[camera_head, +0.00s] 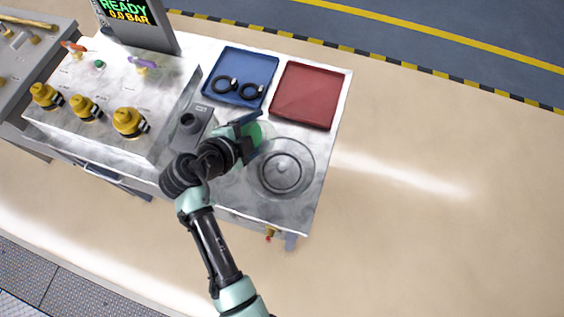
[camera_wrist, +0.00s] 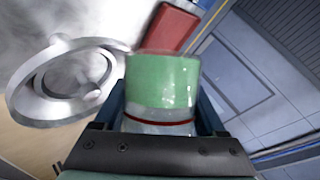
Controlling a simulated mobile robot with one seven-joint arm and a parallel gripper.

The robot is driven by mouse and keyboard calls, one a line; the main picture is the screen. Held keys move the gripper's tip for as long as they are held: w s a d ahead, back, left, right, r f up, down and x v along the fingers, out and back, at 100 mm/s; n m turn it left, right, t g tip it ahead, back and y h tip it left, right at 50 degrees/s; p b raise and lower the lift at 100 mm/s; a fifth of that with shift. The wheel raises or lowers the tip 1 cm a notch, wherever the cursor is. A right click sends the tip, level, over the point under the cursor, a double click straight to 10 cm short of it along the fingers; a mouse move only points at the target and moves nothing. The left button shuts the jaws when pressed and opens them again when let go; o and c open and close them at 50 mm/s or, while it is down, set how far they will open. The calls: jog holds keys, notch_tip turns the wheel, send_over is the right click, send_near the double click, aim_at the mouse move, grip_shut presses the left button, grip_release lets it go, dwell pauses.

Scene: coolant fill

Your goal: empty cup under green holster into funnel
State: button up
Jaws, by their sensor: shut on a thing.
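My gripper (camera_head: 254,130) is shut on a clear cup (camera_wrist: 165,88) with green contents and a thin red line around it. In the wrist view the cup sits between the two fingers (camera_wrist: 163,112). In the head view the cup (camera_head: 265,131) is partly hidden by my gripper. The funnel (camera_head: 305,168) is a round metallic dish at the right end of the bench, just below and right of the cup. It also shows left of the cup in the wrist view (camera_wrist: 28,102). A small green piece (camera_head: 99,64) is on the panel at left. I cannot tell the cup's exact tilt.
A blue tray (camera_head: 258,63) with two black rings and a red tray (camera_head: 303,96) lie behind my gripper. A grey block (camera_head: 203,116) stands left of it. Several yellow fittings (camera_head: 128,121) and a display (camera_head: 135,18) are at left. Open floor (camera_head: 440,190) lies right.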

jog(key=shift+w+a+r+m+t+y+p, duration=0.1)
jog(key=shift+r+m+t+y+p, duration=0.8)
jog(key=shift+r+m+y+p, duration=0.25)
dwell(2.1)
jog(key=shift+s+d+f+m+t+y+b, duration=0.4)
jog(key=shift+d+t+y+b, duration=0.15)
jog(key=shift+b, duration=0.95)
jog(key=shift+f+m+t+y+b, duration=0.25)
jog(key=shift+f+m+y+b, duration=0.15)
jog(key=shift+b, duration=1.3)
